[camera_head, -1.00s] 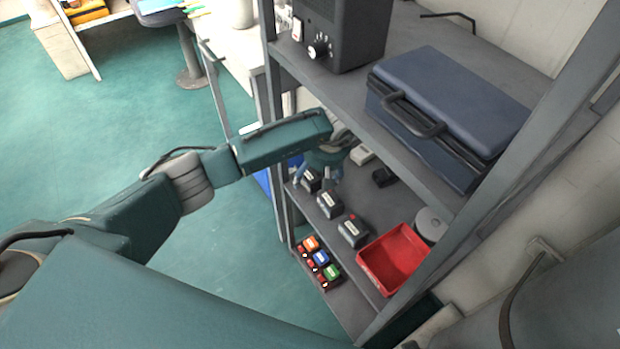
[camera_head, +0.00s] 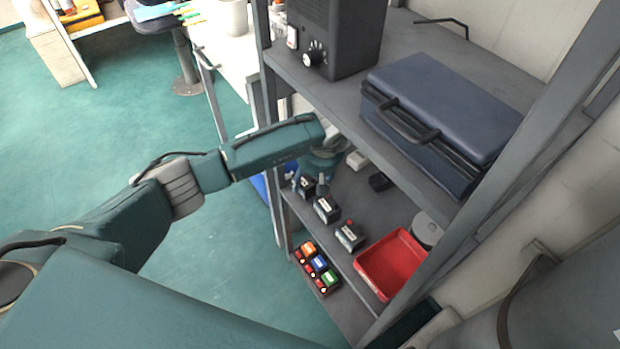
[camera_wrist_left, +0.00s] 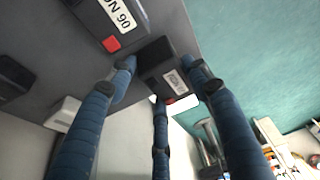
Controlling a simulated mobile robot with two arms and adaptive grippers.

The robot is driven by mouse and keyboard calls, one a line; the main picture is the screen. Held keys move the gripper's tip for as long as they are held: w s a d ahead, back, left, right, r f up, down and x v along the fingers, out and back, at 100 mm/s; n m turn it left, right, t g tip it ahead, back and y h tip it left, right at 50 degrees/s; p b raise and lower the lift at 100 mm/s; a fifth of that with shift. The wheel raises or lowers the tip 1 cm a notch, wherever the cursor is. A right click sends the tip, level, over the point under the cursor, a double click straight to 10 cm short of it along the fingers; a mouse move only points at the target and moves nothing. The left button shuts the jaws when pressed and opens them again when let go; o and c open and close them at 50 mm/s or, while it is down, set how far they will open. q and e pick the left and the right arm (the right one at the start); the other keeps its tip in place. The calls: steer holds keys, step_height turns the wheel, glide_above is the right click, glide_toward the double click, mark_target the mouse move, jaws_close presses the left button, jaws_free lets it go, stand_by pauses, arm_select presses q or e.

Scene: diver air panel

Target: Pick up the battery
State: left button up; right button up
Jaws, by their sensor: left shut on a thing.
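Small dark batteries with white labels stand in a row on the middle shelf. My left gripper (camera_head: 310,182) reaches in from the left, pointing down, with blue fingers around the leftmost battery (camera_head: 307,188). In the left wrist view, my gripper (camera_wrist_left: 160,75) is shut on this dark battery (camera_wrist_left: 155,56), with two fingers at its sides and a third below it. The battery is partly hidden by the fingers. The middle battery (camera_head: 327,210) and the right battery (camera_head: 349,237) stand apart from the gripper. My right gripper is not in view.
A red tray (camera_head: 392,268) and a grey round thing (camera_head: 426,230) are right of the batteries. Behind the row are a small dark object (camera_head: 380,182) and a pale one (camera_head: 357,160). The upper shelf, with a blue case (camera_head: 445,105), overhangs. A shelf post (camera_head: 270,120) stands close to my arm.

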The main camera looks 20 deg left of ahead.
arm_select(q)
steer(key=s+r, duration=0.1)
steer(key=s+a+r, duration=0.1)
steer(key=s, duration=0.1)
steer(key=shift+s+r+p, duration=0.15)
steer(key=shift+s+p, duration=0.05)
steer(key=shift+p, duration=0.15)
steer(key=s+a+r, duration=0.2)
steer(key=s+r, duration=0.3)
steer(key=s, duration=0.4)
steer(key=shift+a+p, duration=0.3)
steer(key=shift+p, duration=0.1)
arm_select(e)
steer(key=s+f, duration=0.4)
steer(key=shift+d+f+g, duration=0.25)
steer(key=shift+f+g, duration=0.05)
arm_select(q)
steer(key=shift+s+f, duration=0.1)
steer(key=shift+s, duration=0.05)
